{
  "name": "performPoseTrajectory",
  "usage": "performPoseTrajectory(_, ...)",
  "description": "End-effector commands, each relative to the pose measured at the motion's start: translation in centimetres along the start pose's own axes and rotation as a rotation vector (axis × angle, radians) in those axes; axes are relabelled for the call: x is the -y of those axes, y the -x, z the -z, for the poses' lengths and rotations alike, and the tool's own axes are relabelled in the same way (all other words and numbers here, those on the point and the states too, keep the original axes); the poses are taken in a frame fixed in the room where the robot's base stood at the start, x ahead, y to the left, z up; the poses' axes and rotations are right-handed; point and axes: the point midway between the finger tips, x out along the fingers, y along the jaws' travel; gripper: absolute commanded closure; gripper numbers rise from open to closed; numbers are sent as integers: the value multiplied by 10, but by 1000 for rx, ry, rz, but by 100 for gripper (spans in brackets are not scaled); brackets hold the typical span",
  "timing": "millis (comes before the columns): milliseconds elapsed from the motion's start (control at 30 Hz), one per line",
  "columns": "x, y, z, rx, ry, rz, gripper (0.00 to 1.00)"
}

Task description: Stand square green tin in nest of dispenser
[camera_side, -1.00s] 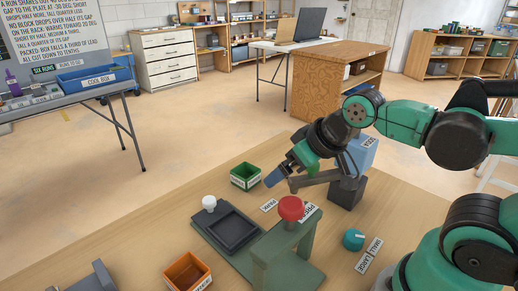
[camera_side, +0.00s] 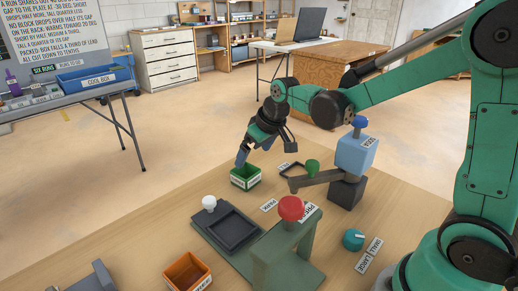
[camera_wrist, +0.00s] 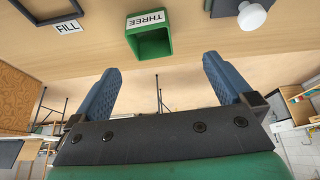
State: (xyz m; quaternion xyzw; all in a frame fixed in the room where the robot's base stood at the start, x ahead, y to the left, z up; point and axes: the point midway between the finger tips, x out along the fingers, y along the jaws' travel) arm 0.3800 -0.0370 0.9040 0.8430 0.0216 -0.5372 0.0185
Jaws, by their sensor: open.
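The square green tin (camera_side: 245,178) stands upright and open-topped on the table; in the wrist view it (camera_wrist: 152,44) bears the label THREE. My gripper (camera_side: 241,158) is open, its blue fingers pointing down just above the tin's rim in the side view. In the wrist view the tin lies beyond the fingertips, between their lines; I cannot tell whether they touch it. The dispenser (camera_side: 355,153) is a blue box on a dark block with a grey arm and blue knob. A black square frame (camera_side: 283,175), likely its nest, lies empty; FILL (camera_wrist: 68,27) is beside it in the wrist view.
A press with a red knob (camera_side: 291,208) stands in front, beside a dark tray (camera_side: 236,230) and white knob (camera_side: 209,203). An orange tin (camera_side: 187,272) is at the front, a teal dial (camera_side: 353,239) at right. Table between tin and frame looks clear.

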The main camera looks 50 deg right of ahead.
Motion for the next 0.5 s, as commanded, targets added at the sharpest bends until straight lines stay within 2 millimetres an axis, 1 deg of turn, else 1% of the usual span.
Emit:
performPoseTrajectory(33,-5,-12,4,11,0,3,0)
performPoseTrajectory(133,-10,-30,6,30,9,9,0)
performPoseTrajectory(200,-13,-38,7,37,11,12,0)
performPoseTrajectory(300,-15,-46,7,43,13,14,0)
performPoseTrajectory(367,-15,-50,7,44,14,15,0)
performPoseTrajectory(500,-14,-64,6,44,14,15,0)
